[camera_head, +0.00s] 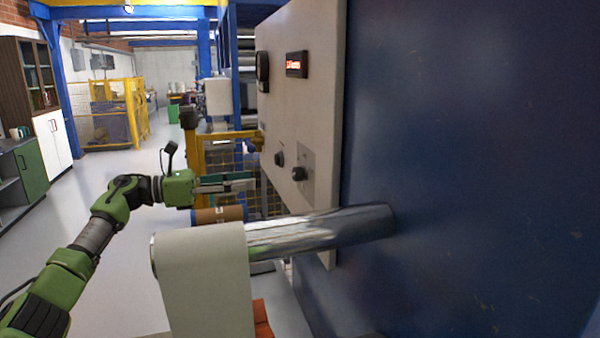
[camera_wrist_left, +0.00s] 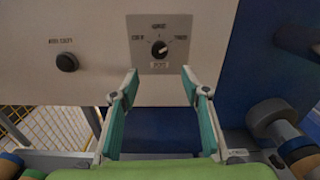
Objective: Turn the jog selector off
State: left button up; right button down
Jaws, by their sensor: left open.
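The jog selector is a black rotary knob on a grey label plate; in the left wrist view the knob (camera_wrist_left: 159,49) sits at top centre, its pale mark seeming to point up and right. The lettering around it is too blurred to read surely. In the head view the selector (camera_head: 298,174) is the nearer, lower knob on the pale panel. My left gripper (camera_head: 254,183) points at the panel from the left, a short way off the selector. In the wrist view its two fingers (camera_wrist_left: 160,82) are spread, with nothing between them, below the knob. My right gripper is out of view.
A second black knob (camera_wrist_left: 66,62) is left of the selector on the pale panel (camera_head: 300,110). A shiny metal roller (camera_head: 320,230) with a pale film roll (camera_head: 205,280) juts out below. A blue machine wall (camera_head: 470,160) fills the right. The floor at left is open.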

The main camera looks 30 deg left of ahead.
aim_at(293, 174)
pick_arm(q)
jog(key=p+x, duration=0.5)
jog(key=x, duration=0.6)
jog(key=shift+w+r, duration=0.15)
jog(key=shift+w+d, duration=0.3)
jog(key=shift+w, duration=0.05)
jog(key=c, duration=1.1)
